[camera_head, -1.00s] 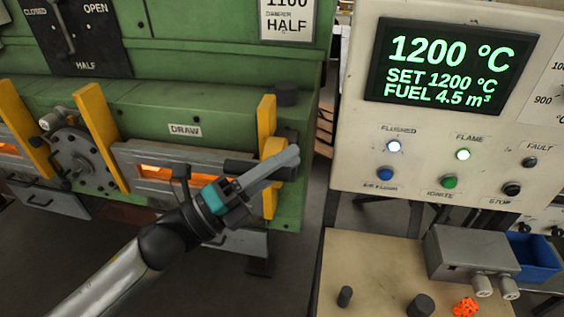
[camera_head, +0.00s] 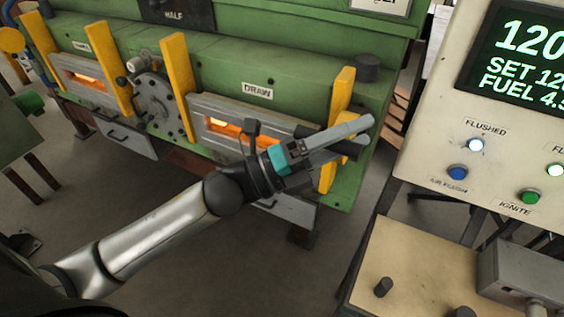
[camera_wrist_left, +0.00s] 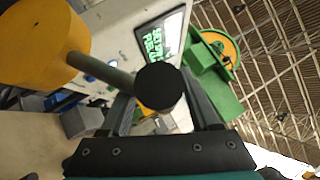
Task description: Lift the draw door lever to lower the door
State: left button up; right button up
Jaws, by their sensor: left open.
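The draw door (camera_head: 225,136) is a grey panel below the DRAW label (camera_head: 257,91), between two yellow posts, with orange glow showing at its opening. The door lever's black grip (camera_wrist_left: 158,86) shows in the left wrist view, on a grey rod from a yellow hub (camera_wrist_left: 42,40). My left gripper (camera_head: 350,134) is open in front of the right yellow post. In the wrist view its fingers (camera_wrist_left: 163,110) lie on either side of the black grip. Whether they touch it I cannot tell. In the head view the fingers hide part of the lever. My right gripper is not in view.
A control panel (camera_head: 430,150) with lit buttons stands on the right, above a beige bench (camera_head: 400,260) with dark knobs and a grey box. Another glowing door (camera_head: 85,77) and a round bolted plate (camera_head: 160,105) are on the left. The floor in front is clear.

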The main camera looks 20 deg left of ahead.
pick_arm(q)
jog(key=b+v, duration=0.4)
jog(key=v, duration=1)
jog(key=shift+s+a+b, duration=0.25)
jog(key=shift+s+b, duration=0.05)
jog(key=shift+f, duration=0.15)
